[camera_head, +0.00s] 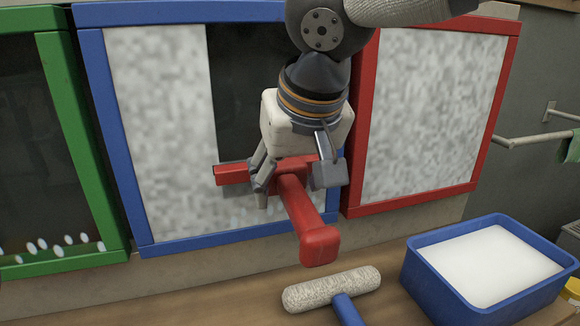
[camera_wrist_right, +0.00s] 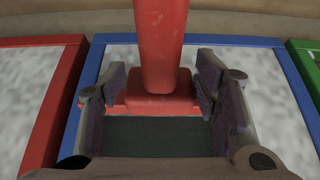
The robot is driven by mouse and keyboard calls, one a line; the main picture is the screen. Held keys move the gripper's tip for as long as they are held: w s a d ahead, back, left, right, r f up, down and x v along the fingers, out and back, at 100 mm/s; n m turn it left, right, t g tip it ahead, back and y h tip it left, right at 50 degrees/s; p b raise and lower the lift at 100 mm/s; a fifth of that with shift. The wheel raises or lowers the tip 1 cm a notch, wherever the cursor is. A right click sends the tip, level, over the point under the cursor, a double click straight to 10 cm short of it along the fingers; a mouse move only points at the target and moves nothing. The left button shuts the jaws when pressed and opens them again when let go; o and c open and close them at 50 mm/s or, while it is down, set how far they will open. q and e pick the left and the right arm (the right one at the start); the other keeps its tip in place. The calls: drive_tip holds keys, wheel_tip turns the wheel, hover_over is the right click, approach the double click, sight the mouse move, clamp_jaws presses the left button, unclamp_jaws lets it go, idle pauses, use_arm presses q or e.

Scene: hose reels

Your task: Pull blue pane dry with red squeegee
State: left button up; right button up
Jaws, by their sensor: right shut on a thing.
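The blue pane (camera_head: 160,95) has a blue frame and stands upright in the middle of the head view. White speckled lather covers its left part, and a dark clear strip runs down beside it from the top edge. The red squeegee (camera_head: 308,222) lies across the lower part of this pane, its head at the glass and its handle pointing out toward me. My right gripper (camera_head: 295,178) is shut on the squeegee's handle near the head. In the wrist view the fingers stand on both sides of the red handle (camera_wrist_right: 162,50). My left gripper is not in view.
A red-framed pane (camera_head: 425,110) covered in lather stands on the right. A green-framed dark pane (camera_head: 35,140) stands on the left. On the wooden ledge are a speckled roller (camera_head: 330,288) with a blue handle and a blue tub (camera_head: 435,290) of white liquid. A rail (camera_head: 525,140) is at far right.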

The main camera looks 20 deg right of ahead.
wheel_tip(320, 180, down, 10)
drive_tip(key=shift+r, duration=0.15)
idle(0.7)
drive_tip(key=s, duration=0.7)
drive_tip(key=shift+d, duration=0.1)
